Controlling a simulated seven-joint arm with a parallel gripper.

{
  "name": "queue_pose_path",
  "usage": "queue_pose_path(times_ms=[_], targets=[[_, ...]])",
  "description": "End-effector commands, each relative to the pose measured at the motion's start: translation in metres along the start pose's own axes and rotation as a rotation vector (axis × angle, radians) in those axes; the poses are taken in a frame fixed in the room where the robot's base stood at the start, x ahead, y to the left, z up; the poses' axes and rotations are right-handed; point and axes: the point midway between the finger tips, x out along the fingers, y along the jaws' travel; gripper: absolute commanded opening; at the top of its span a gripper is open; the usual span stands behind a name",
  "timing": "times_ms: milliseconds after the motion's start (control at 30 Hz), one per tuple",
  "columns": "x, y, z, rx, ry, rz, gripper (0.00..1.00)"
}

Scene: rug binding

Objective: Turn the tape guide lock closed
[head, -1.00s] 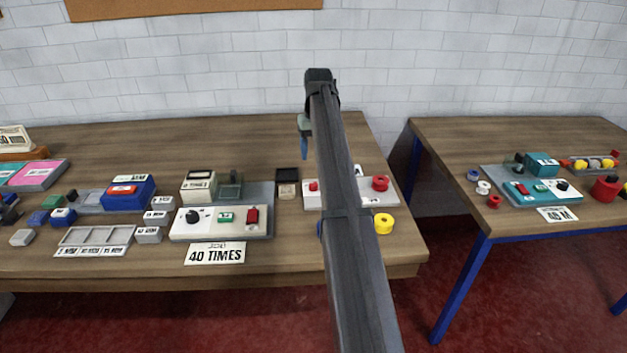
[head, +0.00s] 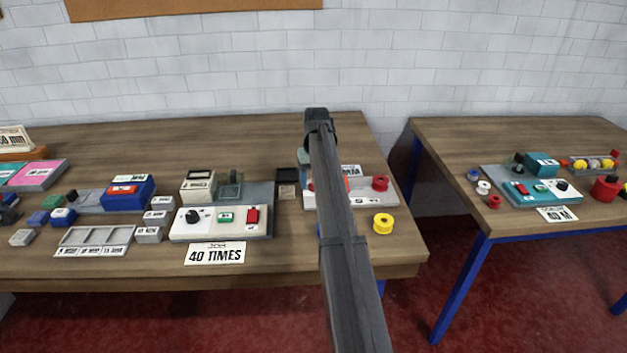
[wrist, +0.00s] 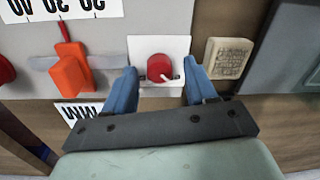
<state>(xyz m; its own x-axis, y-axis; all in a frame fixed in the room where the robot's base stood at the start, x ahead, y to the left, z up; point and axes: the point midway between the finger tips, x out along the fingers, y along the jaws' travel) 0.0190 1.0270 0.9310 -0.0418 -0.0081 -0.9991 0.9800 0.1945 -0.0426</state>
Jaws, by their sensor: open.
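In the wrist view a round red knob (wrist: 160,68) with a small white pointer sits on a white square plate (wrist: 176,46). The pointer slants to the lower right. My gripper (wrist: 161,80) is open, with one blue finger on each side of the knob. The fingers look apart from the knob, though their exact height above the plate is hard to judge. An orange lever block (wrist: 70,75) stands left of the knob on the same grey panel. In the head view my arm hides the knob and most of the gripper; the white-topped panel (head: 374,198) shows to its right.
A beige ribbed block (wrist: 226,58) sits close to the right finger. In the head view a red knob (head: 380,183) and a yellow spool (head: 383,223) are right of the arm. A white control box (head: 205,230) stands to its left.

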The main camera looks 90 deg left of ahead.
Motion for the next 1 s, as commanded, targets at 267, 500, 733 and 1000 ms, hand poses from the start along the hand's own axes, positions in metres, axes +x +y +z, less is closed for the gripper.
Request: queue_pose_path(times_ms=[267,500,733,1000], targets=[[-0.0001,0.0,0.0,0.0,0.0,0.0,0.41],[-0.0001,-0.0001,0.0,0.0,0.0,0.0,0.18],[-0.0001,-0.0003,0.0,0.0,0.0,-0.001,0.0],[-0.0002,-0.0004,0.0002,0.044,0.002,-0.001,0.0]])
